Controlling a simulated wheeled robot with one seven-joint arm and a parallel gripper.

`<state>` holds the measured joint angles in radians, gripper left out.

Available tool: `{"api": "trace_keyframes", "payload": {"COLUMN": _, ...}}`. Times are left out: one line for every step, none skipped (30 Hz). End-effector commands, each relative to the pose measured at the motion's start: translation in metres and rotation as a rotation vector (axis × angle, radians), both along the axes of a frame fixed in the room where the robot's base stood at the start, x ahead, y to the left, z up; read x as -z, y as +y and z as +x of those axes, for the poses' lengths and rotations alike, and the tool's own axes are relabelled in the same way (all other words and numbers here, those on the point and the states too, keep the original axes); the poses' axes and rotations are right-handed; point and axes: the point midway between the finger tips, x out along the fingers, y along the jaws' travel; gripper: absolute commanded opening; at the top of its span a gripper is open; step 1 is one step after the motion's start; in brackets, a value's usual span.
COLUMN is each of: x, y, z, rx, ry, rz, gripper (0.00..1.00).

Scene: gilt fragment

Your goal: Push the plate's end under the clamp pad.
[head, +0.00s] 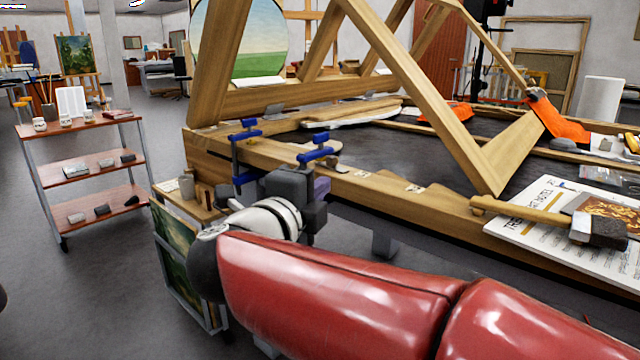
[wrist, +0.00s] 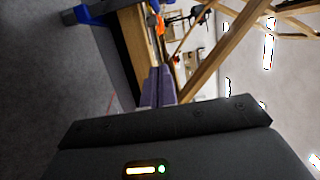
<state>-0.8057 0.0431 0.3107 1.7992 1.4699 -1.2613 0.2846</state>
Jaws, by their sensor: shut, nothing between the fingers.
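Two clamps with blue handles stand on the front wooden beam in the head view, a farther one (head: 244,130) and a nearer one (head: 315,156). A small light piece (head: 334,168) lies on the beam beside the nearer clamp; I cannot tell if it is the plate. The clamp pads are too small or hidden to make out. My gripper (head: 321,188) is in front of the beam, just below the nearer clamp, partly hidden by my wrist. In the wrist view its purple fingers (wrist: 158,86) are together and empty. A blue clamp part (wrist: 88,13) shows at that view's upper left.
The wooden beam (head: 375,190) edges a large frame with slanted timbers (head: 400,80) above it. A shelf cart (head: 95,162) stands left. Leaning pictures (head: 175,245) are below the beam.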

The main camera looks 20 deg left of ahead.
Motion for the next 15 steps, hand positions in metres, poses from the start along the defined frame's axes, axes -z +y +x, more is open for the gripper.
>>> {"api": "trace_keyframes", "payload": {"x": -0.001, "y": -0.002, "z": 0.011, "rx": 0.003, "ry": 0.001, "rz": 0.000, "gripper": 0.00}}
{"api": "trace_keyframes", "payload": {"x": -0.001, "y": -0.003, "z": 0.018, "rx": 0.004, "ry": 0.001, "rz": -0.001, "gripper": 0.00}}
{"api": "trace_keyframes", "payload": {"x": -0.001, "y": -0.004, "z": 0.027, "rx": 0.003, "ry": 0.001, "rz": -0.002, "gripper": 0.00}}
{"api": "trace_keyframes", "payload": {"x": -0.001, "y": -0.005, "z": 0.034, "rx": 0.003, "ry": 0.000, "rz": -0.002, "gripper": 0.00}}
{"api": "trace_keyframes", "payload": {"x": -0.001, "y": -0.006, "z": 0.040, "rx": 0.003, "ry": 0.000, "rz": -0.002, "gripper": 0.00}}
{"api": "trace_keyframes", "payload": {"x": -0.001, "y": -0.007, "z": 0.049, "rx": 0.003, "ry": 0.001, "rz": -0.002, "gripper": 0.00}}
{"api": "trace_keyframes", "payload": {"x": -0.001, "y": -0.007, "z": 0.055, "rx": 0.002, "ry": 0.001, "rz": -0.003, "gripper": 0.00}}
{"api": "trace_keyframes", "payload": {"x": -0.001, "y": -0.008, "z": 0.062, "rx": 0.002, "ry": 0.000, "rz": -0.003, "gripper": 0.00}}
{"api": "trace_keyframes", "payload": {"x": -0.001, "y": -0.010, "z": 0.070, "rx": 0.003, "ry": 0.000, "rz": -0.002, "gripper": 0.00}}
{"api": "trace_keyframes", "payload": {"x": -0.001, "y": -0.010, "z": 0.075, "rx": 0.002, "ry": 0.000, "rz": -0.002, "gripper": 0.00}}
{"api": "trace_keyframes", "payload": {"x": -0.001, "y": -0.006, "z": 0.079, "rx": -0.001, "ry": 0.001, "rz": -0.003, "gripper": 0.00}}
{"api": "trace_keyframes", "payload": {"x": -0.001, "y": -0.001, "z": 0.084, "rx": -0.002, "ry": 0.001, "rz": -0.002, "gripper": 0.00}}
{"api": "trace_keyframes", "payload": {"x": -0.001, "y": 0.002, "z": 0.087, "rx": -0.002, "ry": 0.001, "rz": -0.003, "gripper": 0.00}}
{"api": "trace_keyframes", "payload": {"x": -0.001, "y": 0.004, "z": 0.091, "rx": -0.001, "ry": 0.000, "rz": -0.002, "gripper": 0.00}}
{"api": "trace_keyframes", "payload": {"x": -0.001, "y": 0.007, "z": 0.094, "rx": -0.001, "ry": 0.000, "rz": -0.003, "gripper": 0.00}}
